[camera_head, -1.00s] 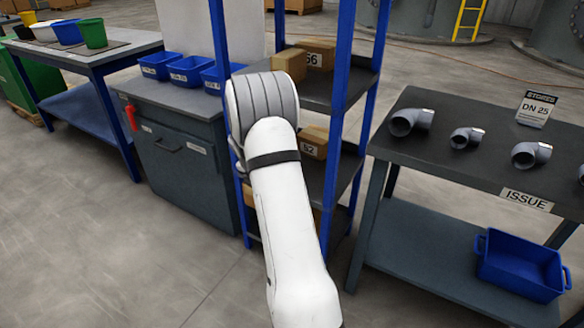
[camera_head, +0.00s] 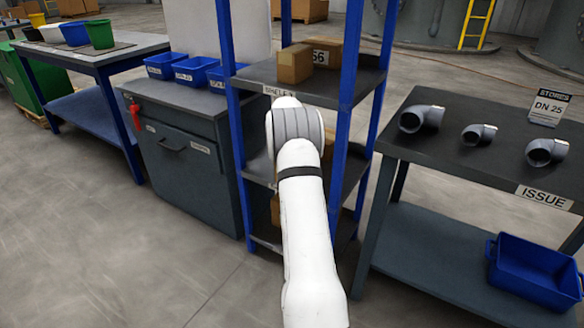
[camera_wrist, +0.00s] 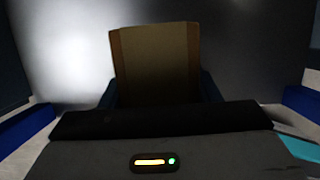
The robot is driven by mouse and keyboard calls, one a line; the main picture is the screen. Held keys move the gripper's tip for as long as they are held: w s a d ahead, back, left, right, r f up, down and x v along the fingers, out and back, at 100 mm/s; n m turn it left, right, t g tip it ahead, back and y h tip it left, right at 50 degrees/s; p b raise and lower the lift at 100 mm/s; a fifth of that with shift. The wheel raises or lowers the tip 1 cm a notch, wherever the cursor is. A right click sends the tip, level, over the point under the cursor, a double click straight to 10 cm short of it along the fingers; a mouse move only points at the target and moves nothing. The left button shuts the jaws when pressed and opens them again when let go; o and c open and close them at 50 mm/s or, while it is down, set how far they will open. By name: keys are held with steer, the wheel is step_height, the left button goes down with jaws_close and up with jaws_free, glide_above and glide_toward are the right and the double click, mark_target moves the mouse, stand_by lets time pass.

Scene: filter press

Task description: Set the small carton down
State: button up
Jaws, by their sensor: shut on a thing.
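In the wrist view a small brown carton (camera_wrist: 157,62) stands between the dark fingers of my gripper (camera_wrist: 157,90), which is shut on it. A dark, shiny surface lies behind the carton. I cannot tell whether the carton touches a shelf. In the head view my white arm reaches to the blue-posted shelf rack, its wrist just below the front edge of the top shelf (camera_head: 345,88). My gripper and the held carton are hidden behind the wrist there.
Two cartons, one nearer (camera_head: 294,64) and one labelled 56 (camera_head: 327,50), stand on the top shelf. Another carton (camera_head: 329,137) shows partly on the shelf below. Blue rack posts (camera_head: 350,75) flank my arm. An issue table (camera_head: 480,165) with grey elbows stands right, a grey cabinet (camera_head: 185,165) left.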

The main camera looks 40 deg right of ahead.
stand_by(0.3)
steer(key=o, duration=1.3)
steer(key=shift+f, duration=0.15)
steer(key=shift+c, duration=0.2)
